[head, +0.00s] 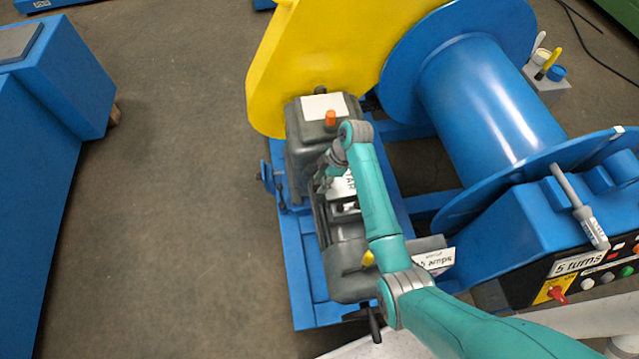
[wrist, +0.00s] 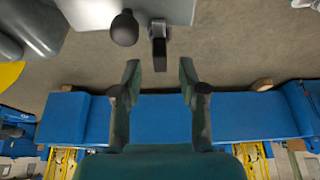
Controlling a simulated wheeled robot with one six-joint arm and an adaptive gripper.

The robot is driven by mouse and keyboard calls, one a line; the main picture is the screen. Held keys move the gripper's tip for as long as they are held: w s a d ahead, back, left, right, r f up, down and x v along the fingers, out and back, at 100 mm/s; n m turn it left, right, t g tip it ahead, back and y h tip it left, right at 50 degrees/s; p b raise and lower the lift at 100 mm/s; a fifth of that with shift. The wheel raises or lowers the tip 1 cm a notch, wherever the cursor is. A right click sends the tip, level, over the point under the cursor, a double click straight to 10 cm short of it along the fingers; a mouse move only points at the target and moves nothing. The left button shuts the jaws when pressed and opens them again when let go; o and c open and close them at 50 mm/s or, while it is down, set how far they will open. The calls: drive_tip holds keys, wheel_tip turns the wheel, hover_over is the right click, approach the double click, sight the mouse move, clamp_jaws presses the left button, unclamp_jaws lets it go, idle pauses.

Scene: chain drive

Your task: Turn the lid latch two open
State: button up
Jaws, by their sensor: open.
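In the wrist view my gripper (wrist: 160,72) is open, with its two dark green fingers apart and nothing held. A dark latch lever (wrist: 158,48) hangs from the edge of a pale grey plate, in line with the gap between the fingertips. I cannot tell how far it is from them. A dark round knob (wrist: 124,28) is just left of it. In the head view my gripper (head: 322,178) is over the grey gear housing (head: 305,150), partly hidden by my wrist. I cannot make out latch two clearly there.
A yellow chain guard (head: 300,60) and a blue drum (head: 490,95) stand behind and right of the housing. An orange knob (head: 330,118) sticks up near my wrist. A blue cabinet (head: 40,110) stands at left, with clear floor (head: 180,190) between.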

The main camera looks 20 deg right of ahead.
drive_tip(key=shift+x, duration=1.1)
clamp_jaws()
drive_tip(key=shift+m, duration=0.3)
drive_tip(key=m+t, duration=0.1)
drive_tip(key=m, duration=0.2)
drive_tip(key=shift+m+t+h, duration=0.3)
drive_tip(key=shift+h, duration=0.1)
drive_tip(key=m+t+h, duration=0.1)
drive_tip(key=m, duration=0.3)
drive_tip(key=shift+m, duration=0.3)
drive_tip(key=m+h, duration=0.1)
drive_tip(key=m, duration=0.3)
drive_tip(key=shift+t+h, duration=0.4)
drive_tip(key=m+h, duration=0.1)
drive_tip(key=m, duration=0.4)
drive_tip(key=shift+h, duration=0.4)
